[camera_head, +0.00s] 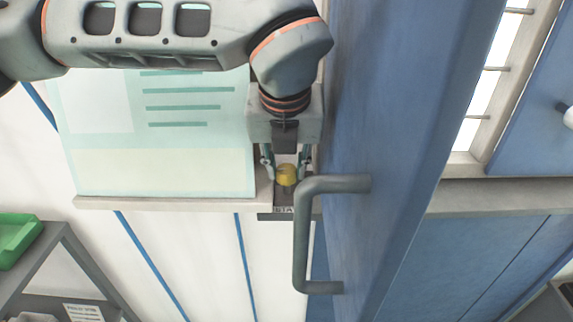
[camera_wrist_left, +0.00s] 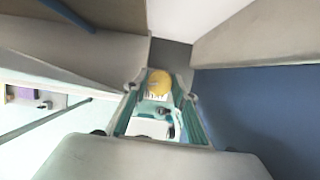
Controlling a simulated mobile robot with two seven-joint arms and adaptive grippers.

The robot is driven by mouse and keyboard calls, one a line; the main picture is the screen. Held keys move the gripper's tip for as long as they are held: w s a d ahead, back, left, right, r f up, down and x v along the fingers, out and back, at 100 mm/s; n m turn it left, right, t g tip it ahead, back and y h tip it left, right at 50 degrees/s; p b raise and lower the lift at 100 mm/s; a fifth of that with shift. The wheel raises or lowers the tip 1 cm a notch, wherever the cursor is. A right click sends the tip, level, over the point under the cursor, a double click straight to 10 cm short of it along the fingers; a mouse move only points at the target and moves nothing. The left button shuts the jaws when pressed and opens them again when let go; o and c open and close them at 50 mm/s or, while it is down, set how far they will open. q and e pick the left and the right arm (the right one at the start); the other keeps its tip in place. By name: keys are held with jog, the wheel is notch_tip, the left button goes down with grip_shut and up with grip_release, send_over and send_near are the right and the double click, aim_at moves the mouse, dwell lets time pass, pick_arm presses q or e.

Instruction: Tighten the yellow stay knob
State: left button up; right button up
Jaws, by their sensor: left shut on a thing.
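The yellow stay knob (camera_head: 287,175) sits at a dark bracket with a partly hidden label (camera_head: 283,210), beside the blue door (camera_head: 390,120). My left gripper (camera_head: 286,172) comes down from above, with one finger on each side of the knob. It is shut on the knob. In the left wrist view the round yellow knob (camera_wrist_left: 158,82) shows between the tips of the left gripper (camera_wrist_left: 158,90). The knob's lower part and mount are mostly hidden. My right gripper is not in view.
A grey door handle (camera_head: 302,240) stands out from the blue door just right of and below the knob, close to my left gripper. A pale board (camera_head: 160,175) is on the left. A green bin (camera_head: 16,238) sits on a grey shelf (camera_head: 62,250) at lower left.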

pick_arm(q)
jog(key=shift+a+f+m+h+b, duration=0.15)
jog(key=shift+m+h+b, duration=0.3)
jog(key=shift+m, duration=0.95)
jog(key=shift+r, duration=0.2)
jog(key=o, duration=1.1)
